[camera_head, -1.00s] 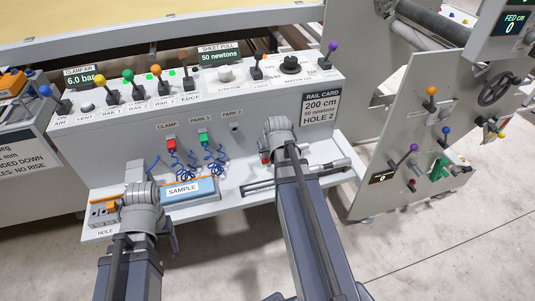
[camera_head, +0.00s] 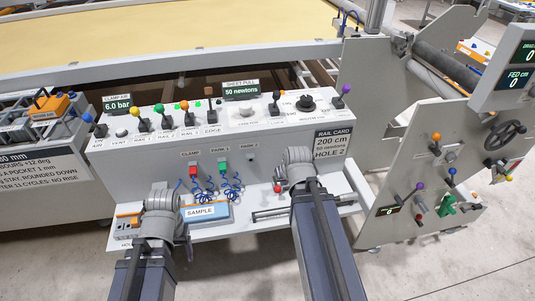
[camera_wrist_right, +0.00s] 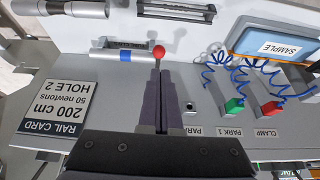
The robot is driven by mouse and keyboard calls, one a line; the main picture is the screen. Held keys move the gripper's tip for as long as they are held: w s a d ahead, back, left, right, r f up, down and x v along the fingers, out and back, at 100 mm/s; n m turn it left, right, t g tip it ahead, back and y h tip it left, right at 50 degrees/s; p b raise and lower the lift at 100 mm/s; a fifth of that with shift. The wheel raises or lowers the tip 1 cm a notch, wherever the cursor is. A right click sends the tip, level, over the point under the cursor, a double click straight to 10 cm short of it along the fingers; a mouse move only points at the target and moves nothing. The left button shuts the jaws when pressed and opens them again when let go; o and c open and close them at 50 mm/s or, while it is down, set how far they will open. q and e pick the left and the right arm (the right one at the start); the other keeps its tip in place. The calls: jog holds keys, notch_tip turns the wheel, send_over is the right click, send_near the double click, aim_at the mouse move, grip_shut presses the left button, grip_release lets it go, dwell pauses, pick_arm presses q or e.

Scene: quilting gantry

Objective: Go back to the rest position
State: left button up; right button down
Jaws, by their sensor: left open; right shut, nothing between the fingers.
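My left gripper (camera_head: 160,192) is over the left end of the console's front shelf, left of the blue SAMPLE block (camera_head: 206,212). Its fingers are mostly hidden by its own wrist. My right gripper (camera_head: 292,172) is at the right part of the shelf, below the rail card (camera_head: 333,143). In the right wrist view its two dark fingers (camera_wrist_right: 162,76) lie together, with nothing between them. A red ball knob (camera_wrist_right: 159,52) shows just past their tips; I cannot tell whether they touch it.
The console (camera_head: 140,165) carries several coloured levers. Red (camera_head: 194,168) and green (camera_head: 223,166) plugs with coiled blue leads hang on its front. A grey lever panel (camera_head: 405,190) stands at right. Bare floor (camera_head: 460,260) lies at lower right.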

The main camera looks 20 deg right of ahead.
jog(key=s+a+r+n+g+p, duration=0.1)
jog(key=s+a+n+p, duration=0.1)
jog(key=a, duration=0.6)
jog(key=s+a+r+n+g+p, duration=0.2)
jog(key=s+a, duration=0.3)
jog(key=a, duration=0.4)
jog(key=s+a+r+n+g+p, duration=0.2)
jog(key=s+a+p, duration=0.1)
jog(key=a, duration=0.6)
jog(key=shift+s, duration=0.15)
